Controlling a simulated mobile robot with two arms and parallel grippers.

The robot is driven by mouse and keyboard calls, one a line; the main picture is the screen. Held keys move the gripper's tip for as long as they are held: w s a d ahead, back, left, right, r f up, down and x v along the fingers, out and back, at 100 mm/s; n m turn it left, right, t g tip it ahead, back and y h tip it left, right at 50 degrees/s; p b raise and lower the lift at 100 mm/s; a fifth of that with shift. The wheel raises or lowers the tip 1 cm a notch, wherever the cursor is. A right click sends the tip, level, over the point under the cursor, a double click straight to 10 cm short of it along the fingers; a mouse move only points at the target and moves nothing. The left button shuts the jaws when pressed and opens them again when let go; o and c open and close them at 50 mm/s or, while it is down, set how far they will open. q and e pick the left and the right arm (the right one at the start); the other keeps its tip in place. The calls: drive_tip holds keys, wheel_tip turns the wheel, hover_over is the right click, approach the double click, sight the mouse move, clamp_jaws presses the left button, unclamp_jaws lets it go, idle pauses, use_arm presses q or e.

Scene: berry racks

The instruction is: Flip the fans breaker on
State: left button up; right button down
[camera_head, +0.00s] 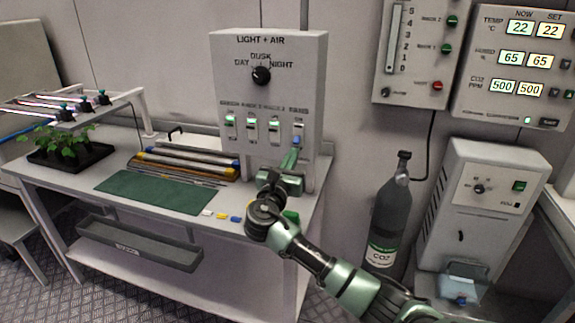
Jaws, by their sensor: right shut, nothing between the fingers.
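The light and air panel (268,90) stands upright at the back of the bench. Its lower row holds several breakers, and the fans breaker (298,139) is the rightmost, with a bluish toggle. The other breakers, such as the leftmost one (230,124), show green near their tops. My right gripper (292,156) is shut and empty, its fingertips just below the fans breaker. I cannot tell whether the tips touch the toggle. The fingers hide the lower part of that switch. My left gripper is not in view.
A bench (190,195) carries a green mat (158,190), a plant tray (72,158) and a rack of tubes (185,163). A dark CO2 cylinder (393,210) stands right of my right arm, beside a white machine (497,190). Small coloured tags lie at the bench's front edge.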

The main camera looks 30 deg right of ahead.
drive_tip(key=shift+x, duration=0.95)
